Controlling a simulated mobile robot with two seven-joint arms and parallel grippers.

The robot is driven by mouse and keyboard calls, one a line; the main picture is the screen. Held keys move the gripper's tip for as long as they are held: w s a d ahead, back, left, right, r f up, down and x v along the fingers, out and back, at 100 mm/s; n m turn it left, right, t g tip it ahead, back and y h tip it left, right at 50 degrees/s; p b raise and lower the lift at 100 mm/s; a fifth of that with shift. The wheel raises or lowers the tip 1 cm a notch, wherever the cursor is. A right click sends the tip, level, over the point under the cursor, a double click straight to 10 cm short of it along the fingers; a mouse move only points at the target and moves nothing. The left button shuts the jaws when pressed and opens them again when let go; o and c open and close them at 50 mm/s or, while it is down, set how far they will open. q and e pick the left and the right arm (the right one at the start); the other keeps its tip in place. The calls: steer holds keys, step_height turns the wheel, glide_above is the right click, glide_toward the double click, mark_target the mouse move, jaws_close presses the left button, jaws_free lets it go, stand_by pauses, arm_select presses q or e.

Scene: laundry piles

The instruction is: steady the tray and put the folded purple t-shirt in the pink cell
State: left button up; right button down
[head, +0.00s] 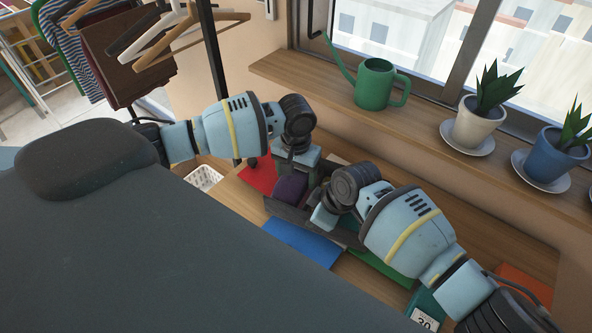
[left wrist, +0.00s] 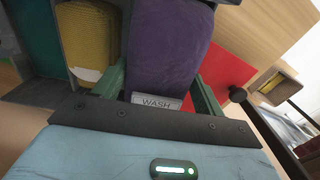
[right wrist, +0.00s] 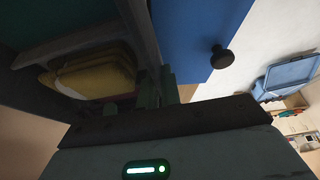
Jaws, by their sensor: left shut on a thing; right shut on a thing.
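The folded purple t-shirt (head: 290,188) is in my left gripper (head: 296,163), over the left end of the dark tray (head: 341,233). In the left wrist view the purple t-shirt (left wrist: 168,45) lies between my green fingers, with a white WASH label (left wrist: 157,101) at its near end. My right gripper (head: 325,214) is at the tray and is shut on its wall (right wrist: 148,40). A folded yellow cloth (right wrist: 95,75) lies in a cell beside that wall. I cannot make out the pink cell clearly. My wrists hide much of the tray in the head view.
Flat red (head: 259,173), blue (head: 303,242) and green (head: 378,268) sheets lie around the tray on the wooden table. A sill behind holds a green watering can (head: 378,86) and potted plants (head: 474,125).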

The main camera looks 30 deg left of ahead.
arm_select(q)
steer(key=shift+f, duration=1)
stand_by(0.7)
steer(key=o, duration=1.2)
steer(key=shift+c, duration=0.2)
steer(key=shift+r, duration=2.95)
arm_select(e)
steer(key=c, duration=1.5)
jaws_free()
steer(key=shift+r, duration=0.1)
steer(key=v, duration=1.2)
